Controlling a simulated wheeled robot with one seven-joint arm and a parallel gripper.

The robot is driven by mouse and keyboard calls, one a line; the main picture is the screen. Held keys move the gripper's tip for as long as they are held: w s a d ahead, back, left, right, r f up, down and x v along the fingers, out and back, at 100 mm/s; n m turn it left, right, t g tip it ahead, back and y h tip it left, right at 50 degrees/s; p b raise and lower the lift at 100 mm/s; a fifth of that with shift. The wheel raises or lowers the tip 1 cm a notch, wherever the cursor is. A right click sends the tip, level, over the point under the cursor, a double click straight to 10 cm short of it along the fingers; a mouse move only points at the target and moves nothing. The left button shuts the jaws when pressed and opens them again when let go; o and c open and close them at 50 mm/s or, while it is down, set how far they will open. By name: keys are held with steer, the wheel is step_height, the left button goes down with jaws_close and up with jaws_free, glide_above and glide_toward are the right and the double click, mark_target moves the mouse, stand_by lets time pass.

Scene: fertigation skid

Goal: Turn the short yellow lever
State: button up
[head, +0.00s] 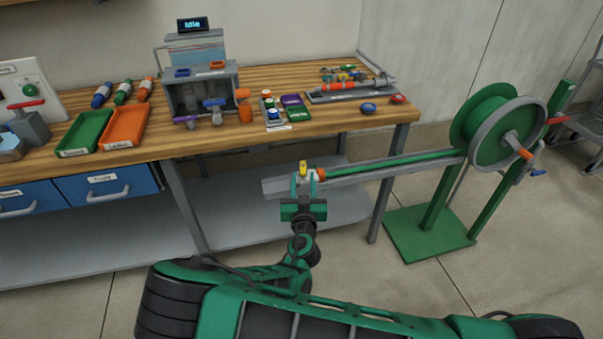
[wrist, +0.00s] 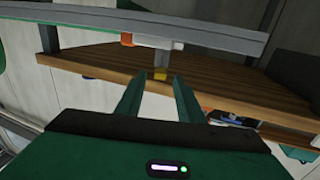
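The short yellow lever (head: 303,168) stands on a grey valve at the left end of a grey rail (head: 395,167), beside an orange collar (head: 320,175). My gripper (wrist: 161,80) is open, one green finger on each side of that gap. It looks empty, and I cannot tell whether the lever is between the tips or just beyond them. In the head view my gripper (head: 303,200) is just below and in front of the lever.
A green hose reel (head: 490,130) on a green stand is at the rail's right end. Behind is a wooden workbench (head: 280,80) with a grey valve box (head: 200,90), a green tray (head: 85,131) and an orange tray (head: 125,125). Floor between bench and reel stand is open.

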mark_target(303, 175)
steer(key=shift+w, duration=2.2)
steer(key=shift+a, duration=0.1)
jaws_close()
